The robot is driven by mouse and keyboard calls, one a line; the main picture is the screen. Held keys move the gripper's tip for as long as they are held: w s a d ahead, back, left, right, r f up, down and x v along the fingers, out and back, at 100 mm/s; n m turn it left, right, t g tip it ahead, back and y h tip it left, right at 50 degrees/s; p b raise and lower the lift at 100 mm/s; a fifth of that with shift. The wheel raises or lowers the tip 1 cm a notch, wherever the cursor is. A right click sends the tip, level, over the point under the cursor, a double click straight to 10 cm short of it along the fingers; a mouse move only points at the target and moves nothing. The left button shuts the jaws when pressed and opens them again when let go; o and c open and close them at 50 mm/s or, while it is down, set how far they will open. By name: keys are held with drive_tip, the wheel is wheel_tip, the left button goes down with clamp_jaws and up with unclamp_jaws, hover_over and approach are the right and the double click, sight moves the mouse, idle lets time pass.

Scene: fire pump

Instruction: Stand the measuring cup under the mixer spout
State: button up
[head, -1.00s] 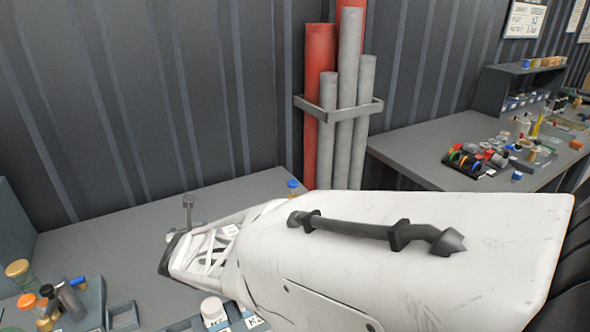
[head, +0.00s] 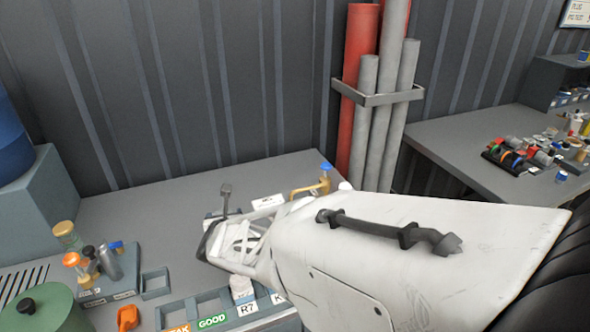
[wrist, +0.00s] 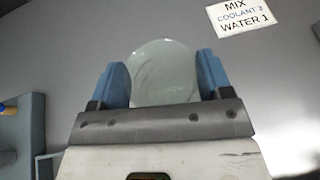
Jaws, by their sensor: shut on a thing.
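My gripper (wrist: 164,86) shows in the wrist view with its two blue fingers shut on a clear, round-rimmed vessel, which I take to be the measuring cup (wrist: 165,66). A grey surface lies beyond the cup; I cannot tell whether the cup touches it. In the head view, a brass spout (head: 312,189) with a blue tap stands at the back of the bench, partly behind my white arm. The fingers and cup are hidden in the head view. The cup is not visibly under the spout.
A card reading MIX COOLANT 2 WATER 1 (wrist: 240,16) lies beyond the gripper. At left stand small bottles (head: 72,259) and a green container (head: 40,312). A labelled tray (head: 212,322) lies in front. The back-left bench (head: 150,205) is clear.

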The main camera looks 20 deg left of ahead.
drive_tip(key=shift+f, duration=0.1)
drive_tip(key=o, duration=1.1)
drive_tip(key=shift+o, duration=0.2)
drive_tip(key=shift+s+d+r, duration=0.2)
drive_tip(key=shift+s+r, duration=0.1)
drive_tip(key=shift+s, duration=0.05)
drive_tip(key=v, duration=1.1)
drive_tip(key=shift+d+f, duration=0.1)
drive_tip(key=shift+d, duration=0.05)
